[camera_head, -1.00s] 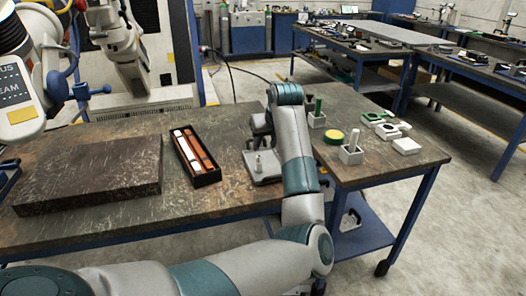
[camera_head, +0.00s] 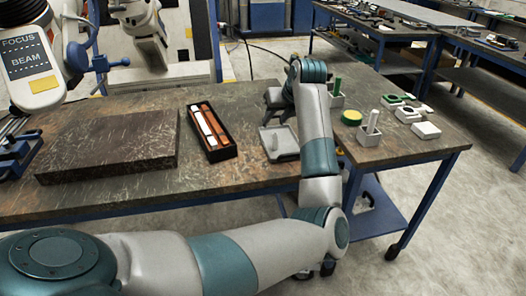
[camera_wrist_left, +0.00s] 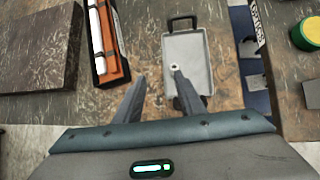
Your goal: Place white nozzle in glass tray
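A shallow light-grey tray (camera_head: 287,150) with a dark handle lies on the table; it also shows in the left wrist view (camera_wrist_left: 190,50). A small pale upright piece with a ring-shaped top (camera_wrist_left: 175,67) stands on it. A white cylinder (camera_head: 373,119) stands in a square white holder farther right. I cannot tell which of these two is the white nozzle. My left gripper (camera_wrist_left: 160,74) is open and empty above the tray's near left part, its right fingertip close to the ringed piece in the picture. In the head view my forearm partly hides it. My right gripper is not in view.
A black box (camera_head: 228,153) with white and orange bars lies left of the tray, beside a thick dark slab (camera_head: 105,145). A green cylinder (camera_head: 337,85) in a holder, a green-yellow round piece (camera_head: 351,117) and white blocks (camera_head: 426,131) stand right.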

